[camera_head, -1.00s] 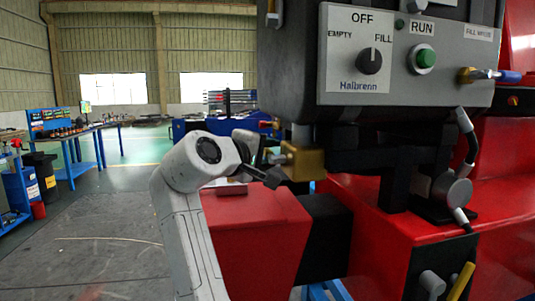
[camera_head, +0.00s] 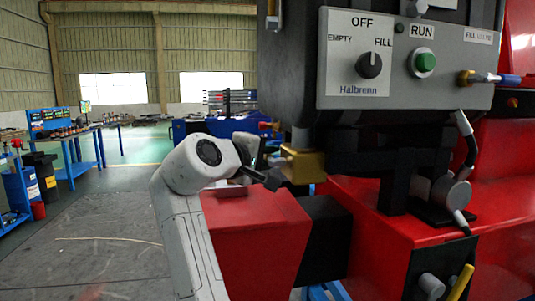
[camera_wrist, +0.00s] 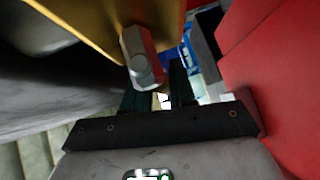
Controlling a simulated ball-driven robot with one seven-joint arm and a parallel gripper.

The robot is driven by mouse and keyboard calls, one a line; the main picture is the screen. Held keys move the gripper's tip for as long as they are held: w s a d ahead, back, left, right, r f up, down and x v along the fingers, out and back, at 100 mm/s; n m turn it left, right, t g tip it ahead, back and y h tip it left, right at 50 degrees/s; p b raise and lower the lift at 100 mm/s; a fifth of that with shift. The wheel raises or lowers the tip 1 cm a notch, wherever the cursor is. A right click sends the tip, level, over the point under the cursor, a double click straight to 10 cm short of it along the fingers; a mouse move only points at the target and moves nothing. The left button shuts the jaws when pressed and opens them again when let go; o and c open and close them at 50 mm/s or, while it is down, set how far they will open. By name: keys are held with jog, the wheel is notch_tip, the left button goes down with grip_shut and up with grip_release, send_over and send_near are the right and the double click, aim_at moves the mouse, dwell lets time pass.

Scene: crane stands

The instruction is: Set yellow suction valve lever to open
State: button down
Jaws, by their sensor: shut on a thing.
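A yellow brass valve block (camera_head: 303,165) hangs under the dark machine housing. In the wrist view its yellow body (camera_wrist: 115,25) fills the upper left, with a grey hex stem (camera_wrist: 141,58) sticking out towards me. My gripper (camera_head: 264,178) is at the left side of this block, its dark fingers close to it. In the wrist view the fingers (camera_wrist: 160,92) are close together just below and right of the stem. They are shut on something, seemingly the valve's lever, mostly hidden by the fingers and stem.
A red base (camera_head: 255,235) stands below and right of my arm, and its red side (camera_wrist: 275,75) is near on the right in the wrist view. The control panel (camera_head: 400,60) is above right. A yellow bar (camera_head: 461,282) stands low at right. Open floor (camera_head: 95,245) lies left.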

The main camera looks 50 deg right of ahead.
jog(key=shift+r+p, duration=0.15)
jog(key=shift+p, duration=0.35)
jog(key=n+y+p, duration=0.1)
jog(key=p, duration=0.1)
jog(key=shift+p, duration=0.4)
jog(key=f+n+g+y+p, duration=0.1)
jog(key=p, duration=0.4)
jog(key=shift+s+a+f+y+p, duration=0.1)
jog(key=shift+s+f+y+p, duration=0.1)
jog(key=shift+y+p, duration=0.1)
jog(key=shift+s+a+f+n+g+y+p, duration=0.15)
jog(key=shift+f+n+g+y+p, duration=0.55)
jog(key=shift+p, duration=1.3)
jog(key=shift+f, duration=0.2)
jog(key=c, duration=1)
grip_release()
jog(key=shift+c, duration=0.2)
